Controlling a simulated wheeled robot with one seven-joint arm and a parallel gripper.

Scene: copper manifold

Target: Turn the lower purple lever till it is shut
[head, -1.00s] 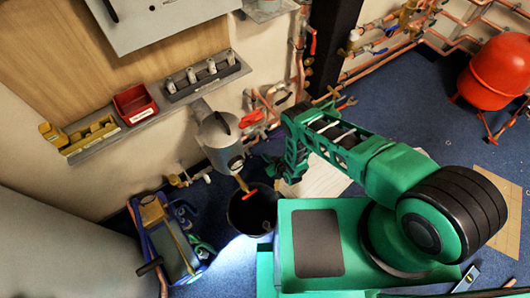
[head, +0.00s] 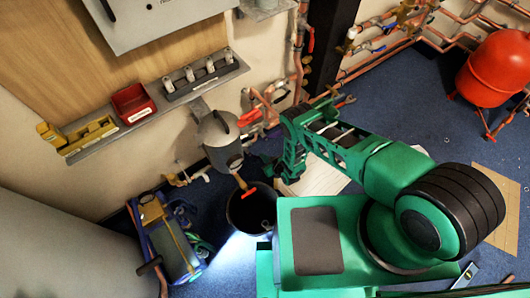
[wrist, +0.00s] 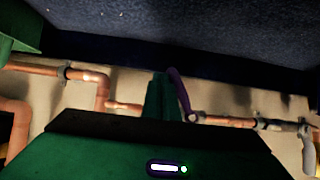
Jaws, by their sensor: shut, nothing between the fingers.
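The purple lever (wrist: 179,93) shows in the wrist view, on a horizontal copper pipe (wrist: 230,121) along the pale wall. It stands out from the pipe, just right of my gripper's fingertips (wrist: 163,88). My gripper is shut with nothing between its fingers. The fingers are right beside the lever; I cannot tell whether they touch it. In the head view my gripper (head: 272,167) is low by the wall, right of the grey canister, and the lever cannot be made out.
A grey canister (head: 218,137) hangs on the wall, with a black bucket (head: 250,208) below it. A grey lever (wrist: 307,148) sits farther right on the pipe. A red tank (head: 493,70) stands far right. Blue carpet (head: 385,115) is open behind my arm.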

